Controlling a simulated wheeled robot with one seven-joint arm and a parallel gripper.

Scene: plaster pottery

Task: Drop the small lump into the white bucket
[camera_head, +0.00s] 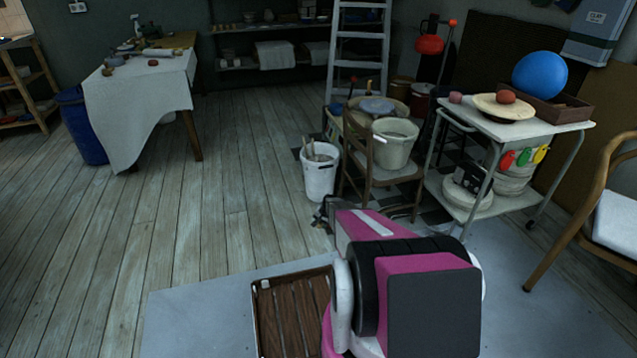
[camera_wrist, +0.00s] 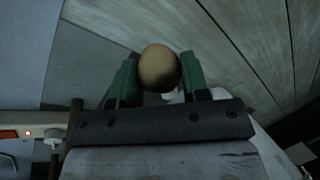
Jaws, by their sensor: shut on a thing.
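The small lump (camera_wrist: 159,66) is a rounded tan piece between the two green fingers of my gripper (camera_wrist: 158,80) in the wrist view. My gripper is shut on it, with bare floorboards and a grey surface beyond. In the head view the end of my gripper (camera_head: 323,214) shows dark and small, just in front of and below the white bucket (camera_head: 320,181). That bucket stands on the floor with some sticks or tools in it. The lump cannot be made out in the head view.
A pale bucket (camera_head: 392,151) rests on a wooden chair (camera_head: 372,181) just right of the white bucket. A white trolley (camera_head: 535,128) stands further right. A cloth-covered table (camera_head: 137,92) and a blue bin (camera_head: 80,127) are at left. The floor between is clear.

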